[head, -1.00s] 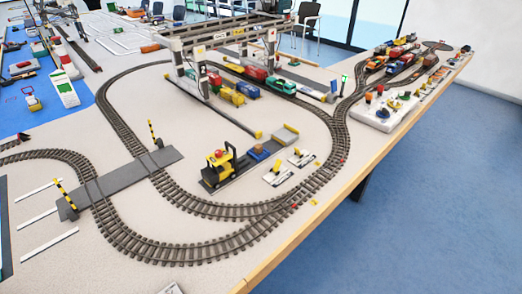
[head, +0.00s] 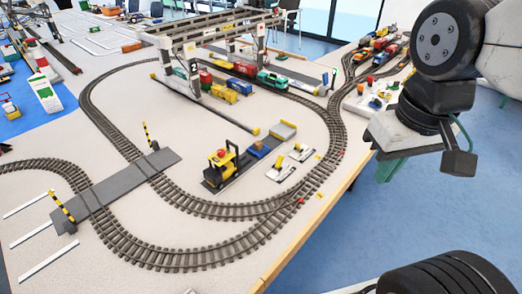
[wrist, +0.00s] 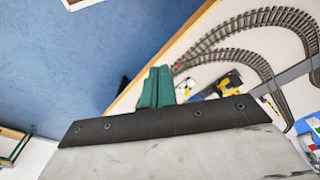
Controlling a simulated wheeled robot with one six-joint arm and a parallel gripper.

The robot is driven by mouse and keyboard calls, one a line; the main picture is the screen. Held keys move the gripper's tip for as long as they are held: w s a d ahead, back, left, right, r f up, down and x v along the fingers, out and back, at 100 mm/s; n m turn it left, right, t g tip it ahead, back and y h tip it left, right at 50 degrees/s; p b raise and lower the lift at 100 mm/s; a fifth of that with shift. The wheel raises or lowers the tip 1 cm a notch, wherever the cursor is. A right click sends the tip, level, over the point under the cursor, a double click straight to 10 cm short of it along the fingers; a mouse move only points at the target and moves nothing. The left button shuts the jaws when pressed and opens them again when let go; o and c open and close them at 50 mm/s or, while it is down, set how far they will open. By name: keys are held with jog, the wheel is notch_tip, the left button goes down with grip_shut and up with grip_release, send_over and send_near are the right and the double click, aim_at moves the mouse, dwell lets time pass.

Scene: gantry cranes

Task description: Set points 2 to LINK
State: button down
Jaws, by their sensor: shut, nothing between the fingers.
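Two small white lever plates stand side by side inside the right bend of the track, a nearer one (head: 279,172) and a farther one (head: 301,153). Each carries a small dark lever. No number or LINK label is readable, so I cannot tell which is points 2 or how the levers are set. My gripper (head: 390,170) is at the right, above and beyond the table's edge, well apart from the plates. Its green fingers (wrist: 157,86) are shut and empty in the wrist view, where they partly cover the area near the plates.
A yellow loader (head: 222,162) stands left of the plates. The looped track (head: 240,212) runs around them, with a junction at the front right. A gantry crane (head: 190,60) and coloured wagons (head: 238,85) stand behind. The table's wooden edge (head: 290,255) lies between plates and gripper.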

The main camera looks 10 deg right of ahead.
jog(key=shift+w, duration=0.15)
jog(key=w+f+m+g, duration=0.1)
jog(key=w+m, duration=0.4)
jog(key=w, duration=1.5)
jog(key=w+f+m+g+y, duration=0.1)
jog(key=w+f+m, duration=0.4)
jog(key=w+f, duration=1.3)
jog(key=shift+w+d+f+m, duration=0.2)
jog(key=shift+w+f+m, duration=0.2)
jog(key=shift+w, duration=0.85)
